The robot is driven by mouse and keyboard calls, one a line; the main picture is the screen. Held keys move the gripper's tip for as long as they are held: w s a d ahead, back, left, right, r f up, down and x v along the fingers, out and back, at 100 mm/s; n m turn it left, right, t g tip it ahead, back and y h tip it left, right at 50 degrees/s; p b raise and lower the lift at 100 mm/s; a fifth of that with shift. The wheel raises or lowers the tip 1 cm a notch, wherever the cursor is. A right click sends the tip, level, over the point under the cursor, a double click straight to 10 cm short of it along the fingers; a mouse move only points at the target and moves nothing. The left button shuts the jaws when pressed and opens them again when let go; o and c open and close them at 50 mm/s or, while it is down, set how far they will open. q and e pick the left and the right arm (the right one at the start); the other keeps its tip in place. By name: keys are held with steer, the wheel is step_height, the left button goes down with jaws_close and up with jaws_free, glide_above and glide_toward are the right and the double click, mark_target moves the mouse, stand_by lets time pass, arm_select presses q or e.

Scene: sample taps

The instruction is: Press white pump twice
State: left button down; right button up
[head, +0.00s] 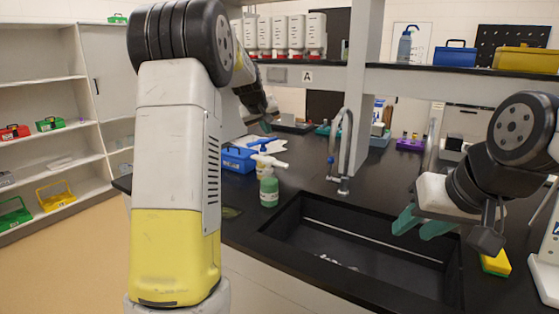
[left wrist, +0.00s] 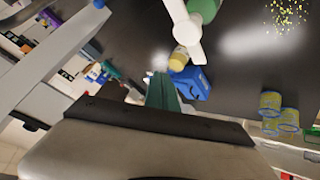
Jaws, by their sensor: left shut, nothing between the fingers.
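The white pump (head: 268,162) tops a green bottle (head: 269,190) standing on the dark bench left of the sink. In the left wrist view the white pump (left wrist: 187,32) is at the upper middle, with part of the green bottle (left wrist: 206,10) beside it. My left gripper (head: 266,126) is above and behind the pump in the head view, apart from it. Its teal fingers (left wrist: 164,92) are shut and empty. A bottle with a blue pump (head: 263,147) stands just behind. My right gripper (head: 420,225) is open and empty over the sink's right side.
A blue toolbox (head: 238,160) stands left of the bottles. The sink (head: 345,245) and its tall faucet (head: 344,150) are to the right. A yellow sponge (head: 496,263) lies at the right. A shelf (head: 430,80) crosses above the bench.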

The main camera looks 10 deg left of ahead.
mark_target(270, 159)
arm_select(q)
steer(key=r+n+h, duration=0.1)
steer(key=n, duration=0.1)
steer(key=shift+d+r+n, duration=0.1)
steer(key=shift+r+n, duration=0.05)
steer(key=shift+n, duration=0.15)
steer(key=shift+f, duration=4.4)
steer(key=shift+f, duration=0.1)
steer(key=shift+f, duration=0.35)
steer(key=shift+f, duration=0.95)
steer(key=shift+r, duration=1.35)
